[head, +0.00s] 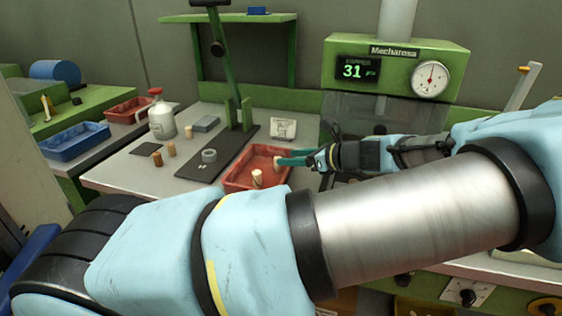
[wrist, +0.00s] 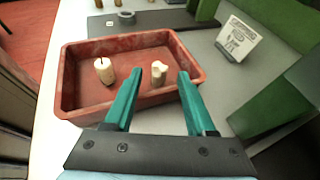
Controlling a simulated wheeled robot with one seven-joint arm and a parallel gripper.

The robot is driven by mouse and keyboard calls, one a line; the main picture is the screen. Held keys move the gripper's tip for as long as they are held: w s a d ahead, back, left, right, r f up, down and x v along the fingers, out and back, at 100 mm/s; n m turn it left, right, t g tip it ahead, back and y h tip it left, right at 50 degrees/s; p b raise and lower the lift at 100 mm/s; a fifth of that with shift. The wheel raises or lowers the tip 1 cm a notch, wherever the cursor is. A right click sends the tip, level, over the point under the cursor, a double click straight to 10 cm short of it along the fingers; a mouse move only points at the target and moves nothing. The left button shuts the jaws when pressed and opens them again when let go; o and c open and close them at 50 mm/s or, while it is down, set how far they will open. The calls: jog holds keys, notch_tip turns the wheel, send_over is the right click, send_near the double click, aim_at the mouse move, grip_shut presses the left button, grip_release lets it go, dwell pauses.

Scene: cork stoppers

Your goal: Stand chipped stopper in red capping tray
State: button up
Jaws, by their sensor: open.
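The red capping tray (head: 236,184) is on the bench and also fills the middle of the wrist view (wrist: 82,112). Two pale stoppers stand upright in it. The stopper with an uneven, notched top, seemingly the chipped stopper (wrist: 158,73), stands on the right in the wrist view and at the far side in the head view (head: 277,163). The other stopper (wrist: 104,71) has a dark line on top and also shows in the head view (head: 257,179). My gripper (wrist: 160,74) is open, its teal fingers either side of the chipped stopper, with no visible contact.
Several other stoppers (head: 171,149) stand on the bench left of the dark press base (head: 200,166), which carries a grey ring (head: 209,155). A printed card (wrist: 237,39) stands beyond the tray. The green gauge machine (head: 397,68) rises behind my arm. Another red tray (head: 128,110) is farther left.

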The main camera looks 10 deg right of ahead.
jog(key=b+v, duration=0.1)
jog(key=v, duration=0.5)
jog(key=shift+s+d+r, duration=0.1)
jog(key=shift+d+r, duration=0.05)
jog(key=shift+s, duration=0.1)
